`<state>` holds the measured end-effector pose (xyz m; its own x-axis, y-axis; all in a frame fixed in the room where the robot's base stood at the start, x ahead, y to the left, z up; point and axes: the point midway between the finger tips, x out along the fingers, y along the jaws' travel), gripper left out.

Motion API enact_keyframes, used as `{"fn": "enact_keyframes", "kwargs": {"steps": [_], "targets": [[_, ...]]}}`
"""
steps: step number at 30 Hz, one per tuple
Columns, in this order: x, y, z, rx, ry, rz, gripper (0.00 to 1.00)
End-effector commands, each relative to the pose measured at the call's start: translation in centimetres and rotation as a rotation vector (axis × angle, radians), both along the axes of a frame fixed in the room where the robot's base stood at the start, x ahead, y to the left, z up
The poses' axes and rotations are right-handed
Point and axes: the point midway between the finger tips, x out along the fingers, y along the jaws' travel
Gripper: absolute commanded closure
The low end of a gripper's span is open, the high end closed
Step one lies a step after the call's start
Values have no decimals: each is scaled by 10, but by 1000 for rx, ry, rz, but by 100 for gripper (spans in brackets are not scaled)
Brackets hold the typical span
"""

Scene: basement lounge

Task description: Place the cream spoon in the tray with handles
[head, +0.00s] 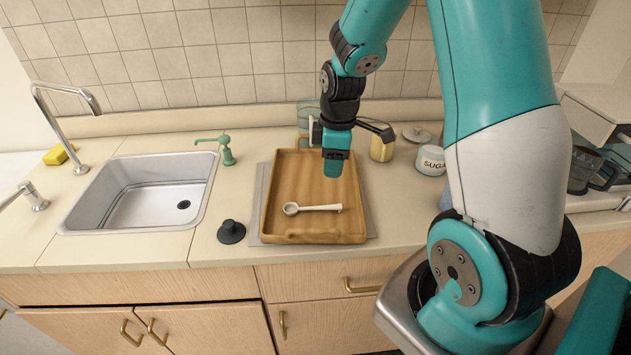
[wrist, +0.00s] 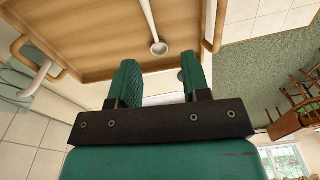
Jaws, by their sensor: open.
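The cream spoon (head: 318,208) lies inside the wooden tray with handles (head: 363,222), near its front side, with its bowl to the left and its handle to the right. The spoon (wrist: 158,47) also shows in the wrist view, apart from the fingers, on the tray's floor (wrist: 95,40). My gripper (head: 335,168) hangs above the back half of the tray, clear of the spoon. In the wrist view my gripper (wrist: 161,70) has its two green fingers spread wide with nothing between them.
The tray stands on a grey mat (head: 254,205) on the counter. A sink (head: 140,190), a green soap pump (head: 227,152) and a dark stopper (head: 231,231) are to the left. A sugar jar (head: 430,159) and a yellow canister (head: 381,150) stand at the right.

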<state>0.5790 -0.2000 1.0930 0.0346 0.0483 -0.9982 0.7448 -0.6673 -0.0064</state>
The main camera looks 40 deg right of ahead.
Motion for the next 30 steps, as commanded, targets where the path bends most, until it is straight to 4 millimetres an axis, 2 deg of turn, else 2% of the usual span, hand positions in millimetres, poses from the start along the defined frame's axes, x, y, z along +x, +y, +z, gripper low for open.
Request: {"fn": "enact_keyframes", "kwargs": {"steps": [1,2,3,5,6,9,12,15,18,26,30], "targets": [[-1,31,23,27,-25,-10,57],[-5,51,35,49,-34,-27,57],[-14,79,53,83,-41,-49,57],[-33,120,77,136,-42,-82,57],[-49,145,92,172,-35,-104,57],[-95,194,121,242,-5,-145,57],[-138,224,138,288,34,-175,57],[-166,237,147,311,64,-195,57],[-178,244,150,319,80,-204,57],[-179,244,150,319,83,-211,57],[-179,244,132,320,81,-211,57]]}}
